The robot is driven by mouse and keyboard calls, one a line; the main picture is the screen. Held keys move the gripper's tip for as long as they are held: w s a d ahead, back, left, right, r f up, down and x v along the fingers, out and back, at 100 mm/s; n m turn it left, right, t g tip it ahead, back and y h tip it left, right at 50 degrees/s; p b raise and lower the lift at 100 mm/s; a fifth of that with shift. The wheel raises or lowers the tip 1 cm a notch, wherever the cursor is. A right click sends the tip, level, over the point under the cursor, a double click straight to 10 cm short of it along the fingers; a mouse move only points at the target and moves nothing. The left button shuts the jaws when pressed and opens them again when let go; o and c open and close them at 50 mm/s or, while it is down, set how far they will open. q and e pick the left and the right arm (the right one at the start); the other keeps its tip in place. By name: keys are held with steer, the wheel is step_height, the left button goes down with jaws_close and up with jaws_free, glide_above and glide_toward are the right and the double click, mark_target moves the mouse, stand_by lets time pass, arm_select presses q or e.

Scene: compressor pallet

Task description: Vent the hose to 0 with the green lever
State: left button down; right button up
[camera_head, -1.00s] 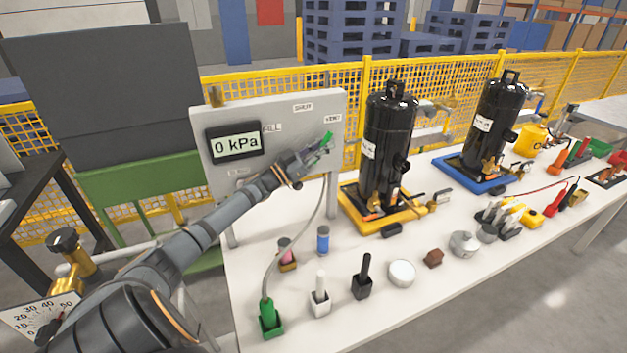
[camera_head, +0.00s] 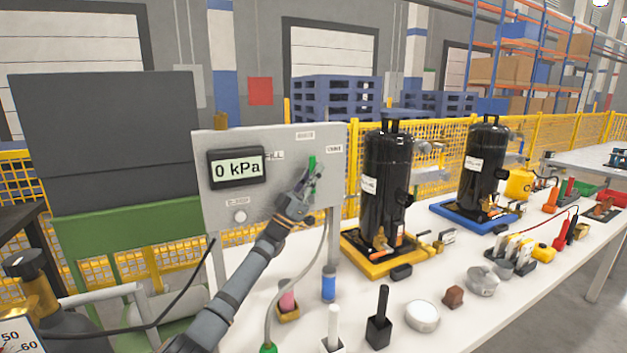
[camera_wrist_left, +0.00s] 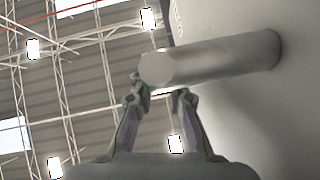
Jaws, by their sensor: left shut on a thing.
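The green lever (camera_head: 312,166) is on the right part of the grey panel (camera_head: 262,212), below the label at upper right. My left gripper (camera_head: 306,184) reaches up to the lever and is shut on it; its fingers hide part of the lever. In the left wrist view the two fingertips (camera_wrist_left: 160,96) stand beside a thick grey cylinder (camera_wrist_left: 225,60), with only a sliver of green between them. The display (camera_head: 237,168) on the panel reads 0 kPa. The grey hose (camera_head: 274,303) runs down from the panel to a green end (camera_head: 267,348) at the bottom edge. My right gripper is out of view.
Two black compressors stand right of the panel, on a yellow tray (camera_head: 362,262) and a blue tray (camera_head: 447,213). A blue cylinder (camera_head: 329,284), a white-handled tool (camera_head: 333,325) and a black-handled tool (camera_head: 379,325) stand at the table's front. A yellow fence runs behind.

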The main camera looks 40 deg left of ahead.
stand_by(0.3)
arm_select(q)
steer(key=c, duration=1.3)
jaws_free()
steer(key=v, duration=1.2)
